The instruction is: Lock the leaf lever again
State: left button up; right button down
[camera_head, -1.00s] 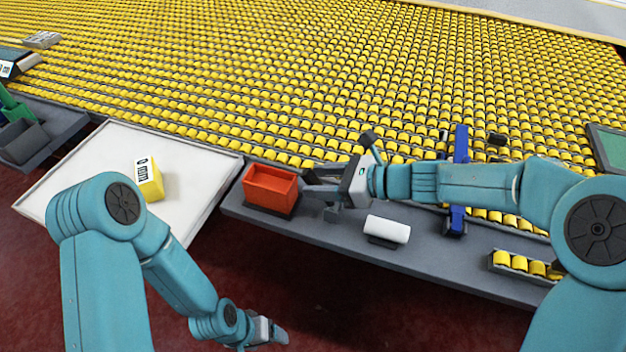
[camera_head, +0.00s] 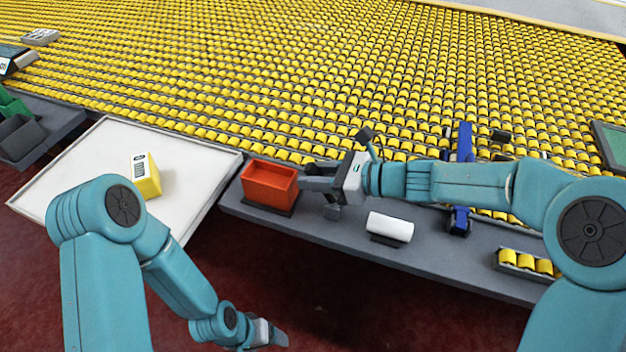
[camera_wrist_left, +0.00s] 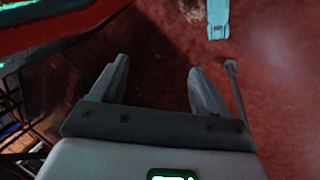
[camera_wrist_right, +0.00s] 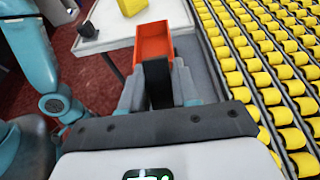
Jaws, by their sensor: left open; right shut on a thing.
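My right gripper (camera_head: 310,183) is just right of the orange bin (camera_head: 269,187), over the grey bench. In the right wrist view its fingers (camera_wrist_right: 157,88) are shut on a dark, narrow upright piece (camera_wrist_right: 157,72). This piece may be the leaf lever, but I cannot tell for sure, and its lower part is hidden between the fingers. The orange bin stands just beyond it there. My left gripper (camera_head: 275,338) hangs low over the red floor; in the left wrist view its fingers (camera_wrist_left: 160,75) are apart and empty.
The grey bench (camera_head: 330,245) also carries a white roll (camera_head: 390,227), a blue post (camera_head: 464,145) and a rack of yellow rolls (camera_head: 525,262). A yellow box (camera_head: 146,178) sits on the white table (camera_head: 85,165). Rows of yellow rollers (camera_head: 300,70) fill the area behind.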

aim_at(318, 174)
jog(key=d+y+b, duration=0.1)
jog(key=y+b, duration=0.1)
jog(key=b, duration=0.2)
jog(key=d+t+y+b, duration=0.1)
jog(key=b, duration=0.2)
jog(key=shift+s+d+r+y+b, duration=0.1)
jog(key=shift+s+d+y+b, duration=0.25)
jog(key=shift+s+y+b, duration=0.05)
jog(key=shift+d+r+b, duration=0.2)
jog(key=shift+b, duration=0.1)
jog(key=shift+s+d+r+t+y, duration=0.1)
jog(key=shift+r+t+y, duration=0.1)
jog(key=shift+t+y, duration=0.15)
